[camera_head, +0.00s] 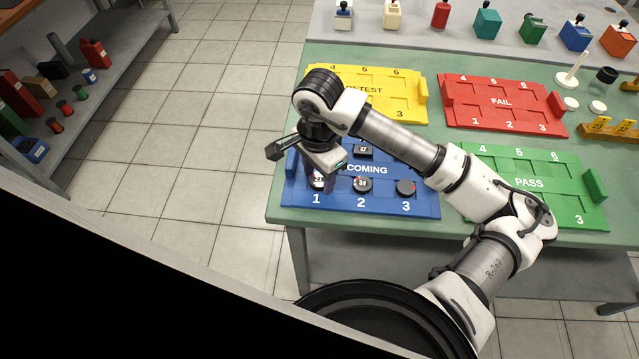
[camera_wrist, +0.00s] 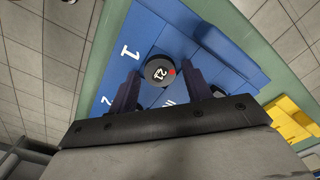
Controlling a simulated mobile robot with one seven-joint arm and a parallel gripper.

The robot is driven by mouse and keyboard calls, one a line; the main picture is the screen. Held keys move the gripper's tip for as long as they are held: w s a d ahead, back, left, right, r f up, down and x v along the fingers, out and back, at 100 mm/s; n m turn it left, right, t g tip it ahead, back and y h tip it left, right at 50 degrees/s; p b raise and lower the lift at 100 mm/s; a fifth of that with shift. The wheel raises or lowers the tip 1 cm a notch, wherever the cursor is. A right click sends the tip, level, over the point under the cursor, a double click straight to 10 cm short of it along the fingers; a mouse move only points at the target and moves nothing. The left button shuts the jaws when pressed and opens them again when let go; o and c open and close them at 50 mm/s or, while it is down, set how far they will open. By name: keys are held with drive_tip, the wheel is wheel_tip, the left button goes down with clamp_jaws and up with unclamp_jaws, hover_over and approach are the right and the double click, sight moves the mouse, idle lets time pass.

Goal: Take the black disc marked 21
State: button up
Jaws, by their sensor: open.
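The black disc marked 21 (camera_wrist: 158,71) has a red dot on its edge and lies on the blue board by number 1. In the head view the disc (camera_head: 317,183) is partly hidden below my gripper (camera_head: 318,170). In the wrist view my gripper (camera_wrist: 160,82) is open, with one finger on each side of the disc. The fingers are not visibly closed on it. The blue board (camera_head: 428,207), lettered "COMING" where visible, sits at the front left of the green table.
Other dark pieces sit on the blue board: one at 2 (camera_head: 362,185), one at 3 (camera_head: 405,188) and one marked 37 (camera_head: 363,150) behind. Yellow (camera_head: 408,112), red (camera_head: 490,95) and green (camera_head: 565,175) boards lie around it. My forearm passes over the blue board's right side.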

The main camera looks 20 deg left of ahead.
drive_tip(key=shift+r, duration=0.1)
drive_tip(key=c, duration=0.8)
drive_tip(key=shift+r+p, duration=0.85)
drive_tip(key=shift+r, duration=1.6)
